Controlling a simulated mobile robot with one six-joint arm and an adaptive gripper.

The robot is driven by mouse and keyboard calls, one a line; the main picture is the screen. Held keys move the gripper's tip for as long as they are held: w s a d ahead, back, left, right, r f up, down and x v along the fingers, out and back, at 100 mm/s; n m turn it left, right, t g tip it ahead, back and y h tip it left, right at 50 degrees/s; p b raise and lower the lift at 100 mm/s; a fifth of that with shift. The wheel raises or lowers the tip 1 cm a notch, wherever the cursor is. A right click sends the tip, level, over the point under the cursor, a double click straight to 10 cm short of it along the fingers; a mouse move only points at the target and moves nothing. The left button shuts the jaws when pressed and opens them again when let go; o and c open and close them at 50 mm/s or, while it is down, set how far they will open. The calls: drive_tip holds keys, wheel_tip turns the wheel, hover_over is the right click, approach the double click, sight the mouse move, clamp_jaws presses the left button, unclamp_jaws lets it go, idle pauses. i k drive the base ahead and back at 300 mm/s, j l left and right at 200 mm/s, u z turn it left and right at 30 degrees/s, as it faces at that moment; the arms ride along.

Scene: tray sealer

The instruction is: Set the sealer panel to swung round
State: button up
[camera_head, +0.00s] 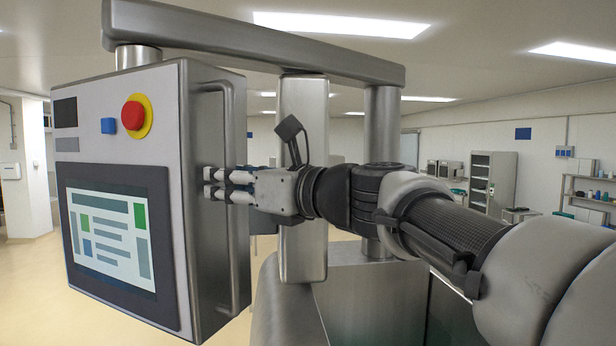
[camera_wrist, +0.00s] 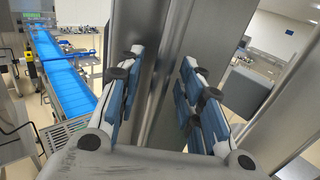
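The sealer panel (camera_head: 165,120) is a grey box at the left of the head view, hung from an overhead metal arm. Its front has a lit screen (camera_head: 110,235), a red button (camera_head: 133,115) on yellow and a blue button (camera_head: 108,125). A vertical bar handle (camera_head: 232,270) runs along its right side. My gripper (camera_head: 211,183) reaches in from the right at the handle's mid-height, its fingers hiding part of the bar. In the wrist view my gripper (camera_wrist: 162,60) has its blue-padded fingers apart, with a metal bar between them. I cannot tell whether they touch it.
The overhead arm (camera_head: 250,42) joins the panel to a round post (camera_head: 382,130). A flat upright column (camera_head: 302,180) stands close behind my gripper. A blue conveyor (camera_wrist: 65,85) shows at the left of the wrist view. A grey cabinet (camera_head: 492,175) and shelves stand far off.

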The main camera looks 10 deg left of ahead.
sight(142, 240)
drive_tip(key=i+l+u, duration=0.1)
drive_tip(key=i+u, duration=0.15)
drive_tip(key=i, duration=0.65)
